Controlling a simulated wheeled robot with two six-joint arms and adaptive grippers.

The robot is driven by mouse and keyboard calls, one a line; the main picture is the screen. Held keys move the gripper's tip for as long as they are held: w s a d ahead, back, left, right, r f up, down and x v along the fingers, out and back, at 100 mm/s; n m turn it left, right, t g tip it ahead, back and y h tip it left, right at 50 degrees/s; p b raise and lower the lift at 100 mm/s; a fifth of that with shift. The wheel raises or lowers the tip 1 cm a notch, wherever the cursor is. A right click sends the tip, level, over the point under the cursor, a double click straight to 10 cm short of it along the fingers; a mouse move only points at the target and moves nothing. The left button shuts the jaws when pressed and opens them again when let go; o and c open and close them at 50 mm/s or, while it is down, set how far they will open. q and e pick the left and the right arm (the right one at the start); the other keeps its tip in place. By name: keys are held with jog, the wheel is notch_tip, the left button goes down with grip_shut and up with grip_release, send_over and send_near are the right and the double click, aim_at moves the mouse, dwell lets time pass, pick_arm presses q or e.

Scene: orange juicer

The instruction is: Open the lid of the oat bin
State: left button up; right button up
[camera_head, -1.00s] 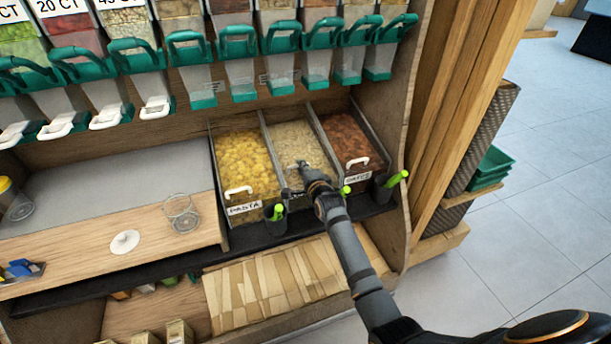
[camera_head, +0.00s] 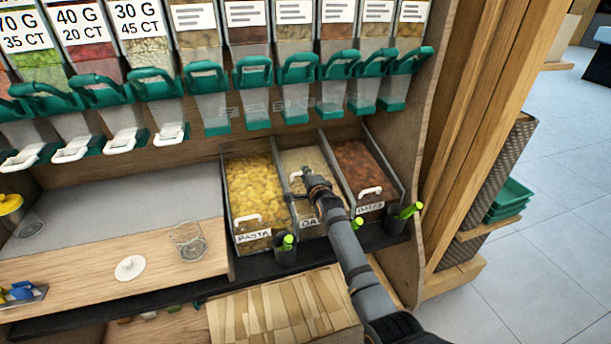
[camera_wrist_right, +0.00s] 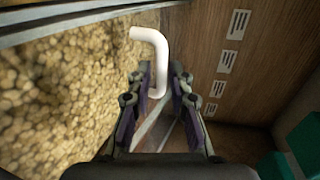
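The oat bin (camera_head: 303,160) is the middle of three bins at the back right of the counter. My right gripper partly covers its front and label. Oats (camera_wrist_right: 60,90) fill the left of the right wrist view. My right gripper (camera_head: 298,177) is over this bin. In the right wrist view its fingers (camera_wrist_right: 162,98) stand apart, with the lid's white bent handle (camera_wrist_right: 155,62) between them, close to the left finger. The handle sits higher in the head view than those of the neighbouring bins. The lid is clear, so its exact tilt is hard to tell. My left gripper is out of view.
The pasta bin (camera_head: 252,190) and the dates bin (camera_head: 367,170) flank it closely. Green-handled scoops (camera_head: 286,243) stand in dark holders in front. Several dispensers with green levers (camera_head: 254,75) hang above. A glass jar (camera_head: 188,241) stands on the counter to the left.

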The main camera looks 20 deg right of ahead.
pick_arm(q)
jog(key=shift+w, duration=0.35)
pick_arm(e)
jog(key=v, duration=1.2)
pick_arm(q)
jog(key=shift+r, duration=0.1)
pick_arm(e)
jog(key=shift+f, duration=0.1)
